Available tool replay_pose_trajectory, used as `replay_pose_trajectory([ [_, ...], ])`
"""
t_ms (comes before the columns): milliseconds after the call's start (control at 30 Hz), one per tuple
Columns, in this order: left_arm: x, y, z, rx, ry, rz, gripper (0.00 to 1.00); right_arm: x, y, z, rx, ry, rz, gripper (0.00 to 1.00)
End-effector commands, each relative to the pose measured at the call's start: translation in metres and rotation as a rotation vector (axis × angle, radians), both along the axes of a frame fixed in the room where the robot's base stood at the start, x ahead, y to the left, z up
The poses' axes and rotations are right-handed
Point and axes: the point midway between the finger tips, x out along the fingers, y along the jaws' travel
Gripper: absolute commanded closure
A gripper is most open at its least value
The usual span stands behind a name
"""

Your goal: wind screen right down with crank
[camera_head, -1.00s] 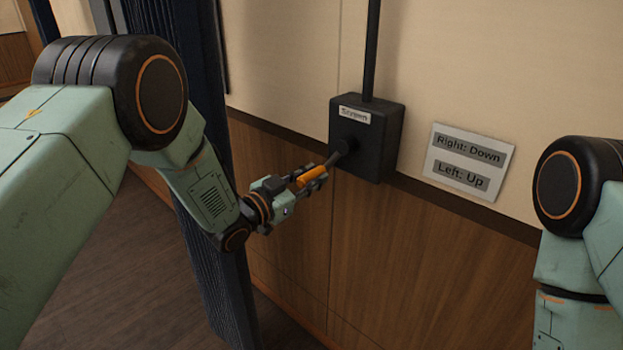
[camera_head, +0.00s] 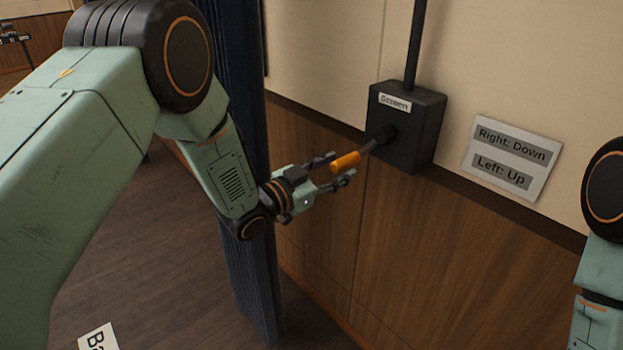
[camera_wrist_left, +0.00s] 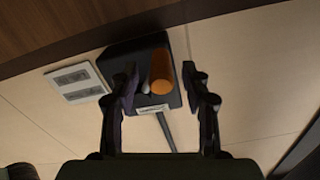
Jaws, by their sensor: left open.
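A black box labelled "Screen" (camera_head: 407,125) is fixed on the wall. Its crank has a dark arm and an orange handle (camera_head: 346,161) that sticks out toward the left. My left gripper (camera_head: 336,170) is open, with its fingers just short of and around the handle's end. In the left wrist view the orange handle (camera_wrist_left: 161,74) shows between the two open fingers (camera_wrist_left: 160,95), apart from both. The box (camera_wrist_left: 130,50) is behind it. My right arm (camera_head: 603,230) shows at the right edge, but its gripper is out of view.
A sign reading "Right: Down, Left: Up" (camera_head: 512,157) is on the wall right of the box. A dark pipe (camera_head: 416,45) rises from the box. A dark blue curtain (camera_head: 240,130) hangs behind my left arm. The wood-panelled wall (camera_head: 420,250) below is bare.

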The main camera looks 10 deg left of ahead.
Motion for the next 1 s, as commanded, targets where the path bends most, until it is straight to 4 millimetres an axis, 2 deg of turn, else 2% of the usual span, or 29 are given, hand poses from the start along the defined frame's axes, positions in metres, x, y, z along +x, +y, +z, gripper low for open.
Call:
replay_pose_trajectory([
  [200, -0.037, 0.029, 0.000, -0.004, 0.004, 0.005, 0.53, 0.000, 0.000, 0.000, 0.000, 0.000, 0.000, 1.00],
  [400, -0.061, 0.046, 0.000, -0.002, 0.000, 0.004, 0.53, 0.000, 0.000, 0.000, 0.000, 0.000, 0.000, 1.00],
  [600, -0.071, 0.052, 0.000, -0.002, -0.001, 0.002, 0.53, 0.000, 0.000, 0.000, 0.000, 0.000, 0.000, 1.00],
  [867, -0.072, 0.052, 0.000, -0.001, -0.001, 0.001, 0.53, 0.000, 0.000, 0.000, 0.000, 0.000, 0.000, 1.00],
  [1000, -0.076, 0.048, -0.007, 0.005, 0.019, -0.009, 0.64, 0.000, 0.000, 0.004, 0.000, 0.000, 0.000, 1.00],
])
